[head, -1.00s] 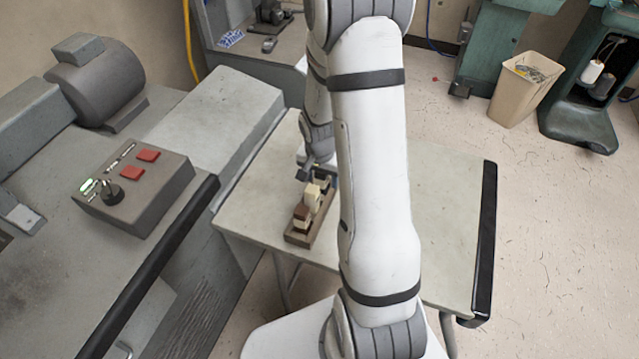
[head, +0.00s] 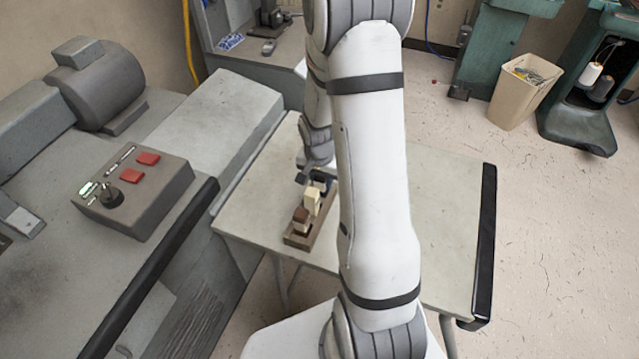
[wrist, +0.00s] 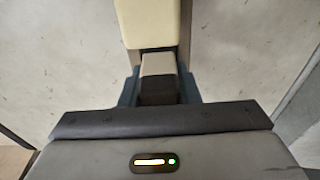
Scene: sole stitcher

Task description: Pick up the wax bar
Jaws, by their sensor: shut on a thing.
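A narrow wooden tray (head: 293,240) on the table holds small blocks: a brown-topped one (head: 301,215) at the near end and a taller cream one (head: 312,203) behind it. The cream block also fills the top of the wrist view (wrist: 151,22). My gripper (wrist: 159,84) is at the tray's far end, beyond the cream block, and points down. Its blue fingers are shut on a bar with a pale beige face and a dark brown part (wrist: 159,65). No label shows which block is wax; the held bar may be the wax bar. My arm hides part of the tray.
The pale table (head: 440,200) is clear around the tray. A grey machine with a control box (head: 140,195) and a black rail stands at the left. A tan bin (head: 520,95) and green machines stand on the floor at the back right.

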